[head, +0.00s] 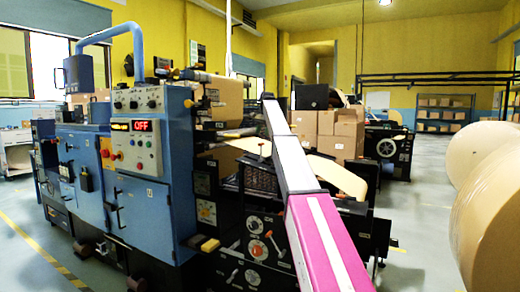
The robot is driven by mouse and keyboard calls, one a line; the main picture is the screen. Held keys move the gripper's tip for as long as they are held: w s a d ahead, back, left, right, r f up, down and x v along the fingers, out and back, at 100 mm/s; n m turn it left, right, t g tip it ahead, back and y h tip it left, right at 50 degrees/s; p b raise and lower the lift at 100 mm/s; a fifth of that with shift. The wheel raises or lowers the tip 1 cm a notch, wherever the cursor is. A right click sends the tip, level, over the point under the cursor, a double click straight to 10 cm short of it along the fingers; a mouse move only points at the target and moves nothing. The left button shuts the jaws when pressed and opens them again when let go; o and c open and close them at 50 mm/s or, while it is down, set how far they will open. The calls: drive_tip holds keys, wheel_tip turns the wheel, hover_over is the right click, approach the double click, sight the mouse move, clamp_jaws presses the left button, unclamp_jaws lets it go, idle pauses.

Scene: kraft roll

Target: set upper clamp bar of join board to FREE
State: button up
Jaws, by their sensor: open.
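A large blue and black machine (150,215) fills the left and middle of the head view. I cannot pick out the join board or its upper clamp bar with certainty, and no FREE marking is readable. Black machine parts with tan paper (225,95) stand right of the blue cabinet. Below them is a dark panel (240,245) with dials and an orange-red knob (270,235). My arm crosses in front of the machine's right part and hides some of it. I see no gripper fingers.
A control box (135,145) shows a red OFF display. Large kraft rolls (490,200) stand at the right edge. Stacked cartons (340,130) and another black machine (388,148) stand behind. Grey floor (425,235) is clear between my arm and the rolls.

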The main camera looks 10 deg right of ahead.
drive_tip(key=f, duration=0.6)
drive_tip(key=w+a+f, duration=0.1)
drive_tip(key=f, duration=0.2)
drive_tip(key=shift+f, duration=0.15)
drive_tip(key=shift+c, duration=0.3)
